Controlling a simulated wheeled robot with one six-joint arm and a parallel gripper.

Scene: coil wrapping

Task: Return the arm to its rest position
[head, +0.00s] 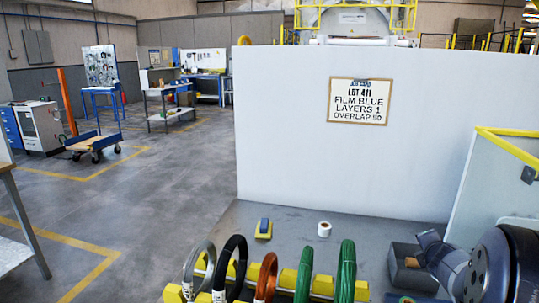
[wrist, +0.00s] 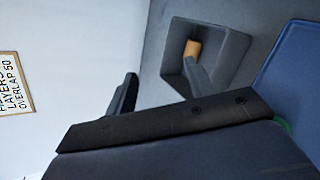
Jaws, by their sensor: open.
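My arm (head: 485,270) reaches in from the lower right in the head view, with its end by a grey open bin (head: 408,280). In the wrist view my gripper (wrist: 160,78) is open, with two dark fingers apart and nothing seen held between them. One finger overlaps the near side of the grey bin (wrist: 233,50). An orange-brown piece (wrist: 193,48) shows in the bin, at that fingertip; I cannot tell whether they touch.
Several coils, including a black one (head: 235,265) and a copper one (head: 266,278), stand in a yellow rack (head: 173,293). A white wall (head: 280,130) and a yellow-edged clear panel (head: 500,180) bound the table.

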